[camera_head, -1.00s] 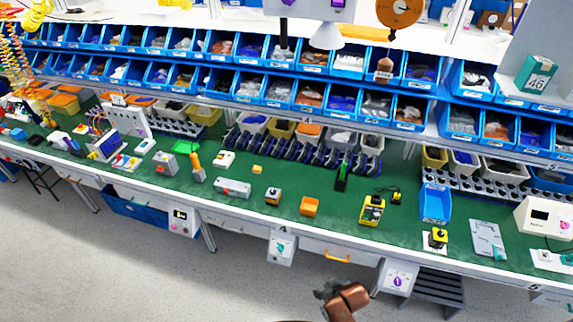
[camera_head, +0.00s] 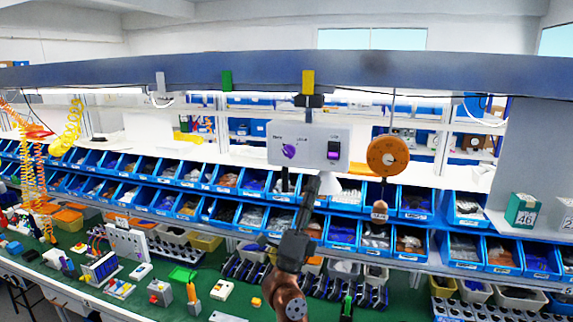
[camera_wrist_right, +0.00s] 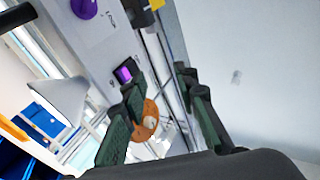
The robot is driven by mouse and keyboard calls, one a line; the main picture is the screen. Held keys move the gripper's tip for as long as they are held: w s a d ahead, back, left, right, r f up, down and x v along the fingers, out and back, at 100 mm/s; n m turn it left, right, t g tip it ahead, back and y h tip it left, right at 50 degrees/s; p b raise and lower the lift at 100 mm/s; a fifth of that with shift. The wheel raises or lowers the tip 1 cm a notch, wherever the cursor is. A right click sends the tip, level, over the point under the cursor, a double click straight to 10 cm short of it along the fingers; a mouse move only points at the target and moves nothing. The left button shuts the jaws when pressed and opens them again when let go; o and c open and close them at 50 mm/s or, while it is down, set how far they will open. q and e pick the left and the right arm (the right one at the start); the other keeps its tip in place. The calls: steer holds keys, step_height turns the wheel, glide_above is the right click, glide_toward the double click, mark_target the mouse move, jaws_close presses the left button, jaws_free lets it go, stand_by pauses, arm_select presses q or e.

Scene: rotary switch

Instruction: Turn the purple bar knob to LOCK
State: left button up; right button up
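The purple bar knob (camera_head: 289,151) is on the left half of a pale grey panel (camera_head: 310,148) hanging above the bins. Its bar looks tilted; the small lettering above it is too blurred to read. It also shows at the top left of the right wrist view (camera_wrist_right: 84,7), cut by the edge. My right gripper (camera_head: 313,184) is raised before the panel's lower edge, below and right of the knob in the picture. In the wrist view, its dark fingers (camera_wrist_right: 165,115) stand apart with nothing between them. My left gripper is not in view.
A purple rocker switch (camera_head: 333,150) is on the panel's right half. An orange disc (camera_head: 388,156) hangs to the panel's right. Rows of blue bins (camera_head: 225,177) stand behind and below. A grey beam (camera_head: 200,72) with a yellow clip (camera_head: 308,82) runs above.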

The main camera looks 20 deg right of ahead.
step_height(320, 180, up, 3)
steer(key=w+d+m+g+y, duration=0.2)
steer(key=m+g+y, duration=0.1)
steer(key=m+g, duration=0.25)
steer(key=n+t+y, duration=0.3)
steer(key=t+y, duration=0.1)
steer(key=y, duration=0.5)
glide_toward(287, 154)
steer(key=shift+g, duration=0.25)
steer(key=p+x, duration=0.1)
steer(key=x, duration=0.1)
steer(key=p+x, duration=0.1)
steer(key=x, duration=0.1)
steer(key=p+x, duration=0.1)
steer(key=x, duration=0.2)
steer(key=shift+r, duration=0.35)
steer(key=shift+w+d+f, duration=0.15)
steer(key=shift+w+d, duration=0.3)
steer(key=shift+w, duration=0.1)
steer(key=shift+c, duration=0.5)
jaws_close()
